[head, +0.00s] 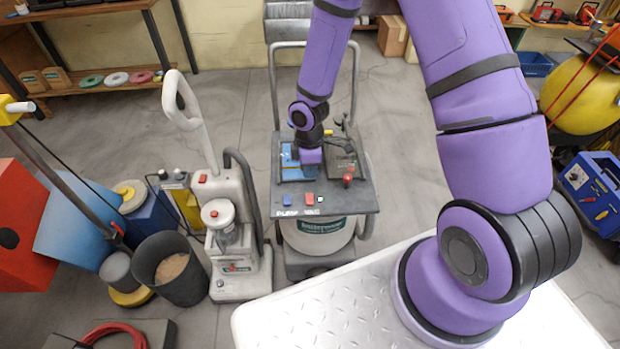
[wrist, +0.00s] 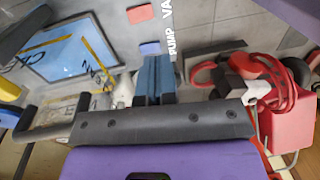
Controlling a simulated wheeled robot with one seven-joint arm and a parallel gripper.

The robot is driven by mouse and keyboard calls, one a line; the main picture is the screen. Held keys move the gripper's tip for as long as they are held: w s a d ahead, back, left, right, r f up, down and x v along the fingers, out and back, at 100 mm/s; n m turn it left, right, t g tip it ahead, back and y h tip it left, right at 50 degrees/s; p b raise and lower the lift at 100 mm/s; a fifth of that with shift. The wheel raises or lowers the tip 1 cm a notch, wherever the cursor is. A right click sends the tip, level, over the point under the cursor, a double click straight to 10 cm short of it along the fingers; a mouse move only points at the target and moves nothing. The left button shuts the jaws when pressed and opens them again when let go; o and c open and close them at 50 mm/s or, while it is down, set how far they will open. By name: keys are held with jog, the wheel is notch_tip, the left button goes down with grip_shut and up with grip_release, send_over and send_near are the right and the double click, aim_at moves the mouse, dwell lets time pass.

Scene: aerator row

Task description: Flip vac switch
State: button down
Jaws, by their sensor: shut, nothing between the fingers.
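The vac switch is the small red rocker on the cart's dark top, by the white VAC lettering. It shows near the front edge in the head view (head: 309,199) and at the top of the wrist view (wrist: 140,14). A blue pump switch (head: 287,200) sits beside it, by the PUMP lettering; in the wrist view it (wrist: 150,48) lies just beyond my fingertips. My gripper (wrist: 155,62) is shut, with its two blue fingers together and empty. In the head view my purple hand hangs over the cart top behind both switches, and its fingertips are hidden.
A red object (head: 348,178) stands at the cart's right side. A white upright machine (head: 222,242) stands close left of the cart, with a dark bucket (head: 172,268) beyond it.

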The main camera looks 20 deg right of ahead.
jog(key=shift+s+r, duration=0.1)
jog(key=shift+r, duration=0.8)
jog(key=shift+r, duration=0.1)
jog(key=s+d+r+m+t+h, duration=0.1)
jog(key=s+d+r+m+t, duration=0.2)
jog(key=r, duration=1)
jog(key=d+r+m+h, duration=0.1)
jog(key=d+r+m, duration=0.3)
jog(key=r, duration=0.9)
jog(key=s+d+r+m+t+y, duration=0.1)
jog(key=s+r+m+t, duration=0.2)
jog(key=s+r+m, duration=0.4)
jog(key=s+r, duration=0.8)
jog(key=s, duration=0.3)
jog(key=shift+s+d+r+t+y, duration=0.15)
jog(key=shift+d+r+t+y, duration=0.15)
jog(key=shift+r, duration=0.05)
